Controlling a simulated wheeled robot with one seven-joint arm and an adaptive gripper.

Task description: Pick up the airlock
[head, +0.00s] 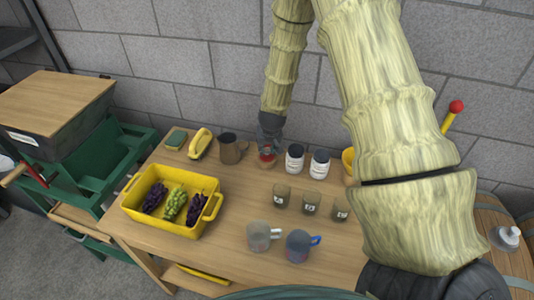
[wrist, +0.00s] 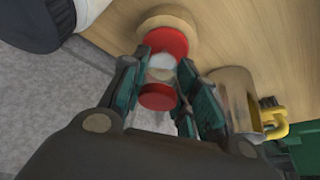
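The airlock (wrist: 158,96) has a red cap, a pale clear middle and a red lower part on a round, cork-coloured base. In the wrist view it stands between the two fingers of my gripper (wrist: 164,60). The fingers are open on either side of it, with the tips beside its clear middle. I see no clear grip on it. In the head view, the airlock's red part (head: 267,157) shows at the back of the table, just under my gripper (head: 268,140), which partly hides it.
A brown jug (head: 230,149) stands close left of the airlock, and a white jar (head: 295,158) close right. On the table (head: 215,262) are also a yellow crate (head: 160,216) of grapes, several cups, a yellow brush (head: 200,143) and a green sponge (head: 176,139). A block wall is behind.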

